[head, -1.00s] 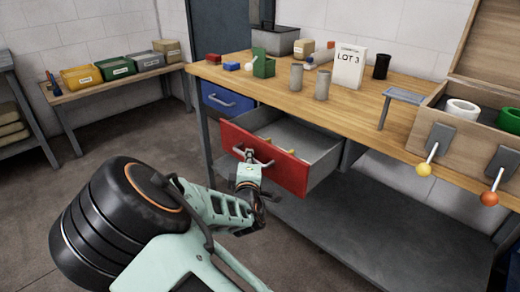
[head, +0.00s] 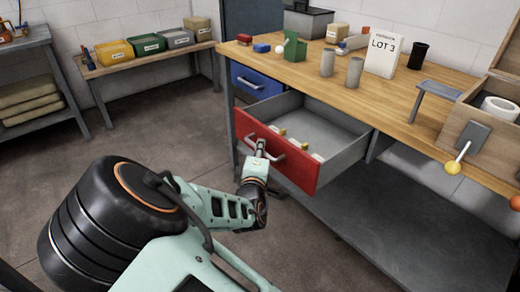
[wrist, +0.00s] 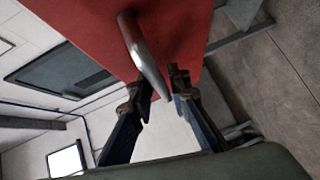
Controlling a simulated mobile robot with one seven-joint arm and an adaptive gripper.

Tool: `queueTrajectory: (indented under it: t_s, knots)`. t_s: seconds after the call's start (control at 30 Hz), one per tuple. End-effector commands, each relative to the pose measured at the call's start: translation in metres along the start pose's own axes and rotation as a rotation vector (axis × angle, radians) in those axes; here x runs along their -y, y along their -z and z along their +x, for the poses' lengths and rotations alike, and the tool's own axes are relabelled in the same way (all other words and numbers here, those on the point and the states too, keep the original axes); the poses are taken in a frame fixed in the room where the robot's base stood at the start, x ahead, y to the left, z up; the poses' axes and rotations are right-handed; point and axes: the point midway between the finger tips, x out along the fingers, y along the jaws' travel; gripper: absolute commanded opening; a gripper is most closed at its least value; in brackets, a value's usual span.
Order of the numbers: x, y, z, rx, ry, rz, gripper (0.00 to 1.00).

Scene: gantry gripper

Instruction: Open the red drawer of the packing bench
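The red drawer (head: 308,174) of the packing bench (head: 300,78) is pulled well out, and its grey inside shows in the head view. A few small light and yellow items lie in it near the front. Its metal handle (head: 280,154) is on the red front; it also shows in the wrist view (wrist: 143,52). My gripper (head: 261,146) is at the handle. The exact contact is partly hidden.
A shut blue drawer (head: 258,82) is left of the red one. Cups, a green holder and a LOT 3 card (head: 384,52) stand on the bench top. A grey lower shelf (head: 400,215) lies below. The floor (head: 120,125) to the left is clear.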

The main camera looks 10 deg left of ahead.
Motion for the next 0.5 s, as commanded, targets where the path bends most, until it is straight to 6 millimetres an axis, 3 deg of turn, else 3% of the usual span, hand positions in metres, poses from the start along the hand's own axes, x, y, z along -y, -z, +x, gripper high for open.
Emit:
queueTrajectory:
  t_s: [0.33, 0.5]
  knots:
    - [0.000, 0.000, -0.001, -0.001, 0.000, 0.000, 0.27]
    - [0.000, 0.001, -0.015, -0.003, 0.002, 0.001, 0.27]
